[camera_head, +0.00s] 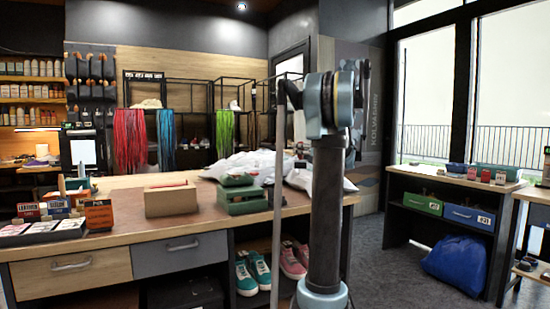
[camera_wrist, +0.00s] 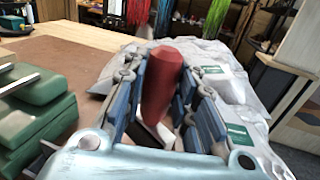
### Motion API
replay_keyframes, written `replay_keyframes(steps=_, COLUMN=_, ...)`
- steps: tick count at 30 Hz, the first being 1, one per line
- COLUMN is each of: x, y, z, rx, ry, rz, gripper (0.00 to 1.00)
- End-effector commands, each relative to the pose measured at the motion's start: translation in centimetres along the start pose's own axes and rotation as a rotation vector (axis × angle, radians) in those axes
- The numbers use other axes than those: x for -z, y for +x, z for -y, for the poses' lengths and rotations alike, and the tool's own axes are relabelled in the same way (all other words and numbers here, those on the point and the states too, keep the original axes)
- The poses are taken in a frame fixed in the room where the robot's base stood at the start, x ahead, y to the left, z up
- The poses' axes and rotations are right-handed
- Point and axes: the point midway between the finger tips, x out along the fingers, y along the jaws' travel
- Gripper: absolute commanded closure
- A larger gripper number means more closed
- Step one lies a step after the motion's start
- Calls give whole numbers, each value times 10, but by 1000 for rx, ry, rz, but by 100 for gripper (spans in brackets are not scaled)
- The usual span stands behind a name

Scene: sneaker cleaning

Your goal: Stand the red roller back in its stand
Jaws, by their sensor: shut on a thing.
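The red roller (camera_wrist: 163,85) is a dark red, rounded cylinder in the wrist view. My gripper (camera_wrist: 165,72) is shut on it, with the blue ribbed fingers on its left and right sides. The roller tilts slightly in the picture and its lower end is partly hidden. In the head view my arm hides the roller and the gripper's fingers. I cannot make out the roller's stand for sure in either view.
The wooden workbench (camera_head: 120,232) holds a tan box (camera_head: 172,201), green boxes (camera_head: 243,202) and white bags (camera_head: 312,180). In the wrist view, green boxes (camera_wrist: 40,115) lie left of my gripper and white bags (camera_wrist: 232,92) lie right and behind.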

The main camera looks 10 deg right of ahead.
Motion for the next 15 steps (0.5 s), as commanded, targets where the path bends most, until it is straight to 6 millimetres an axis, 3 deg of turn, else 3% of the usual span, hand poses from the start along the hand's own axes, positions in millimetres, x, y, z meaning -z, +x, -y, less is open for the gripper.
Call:
replay_keyframes(steps=1, x=3, y=6, z=-25, rx=-75, ry=0, rz=-2, gripper=98)
replay_keyframes(steps=6, x=11, y=10, z=-96, rx=-305, ry=-2, rz=-8, gripper=98)
replay_keyframes(steps=10, x=15, y=6, z=-134, rx=-433, ry=-3, rz=-11, gripper=98)
replay_keyframes(steps=15, x=18, y=2, z=-157, rx=-513, ry=-3, rz=-13, gripper=98)
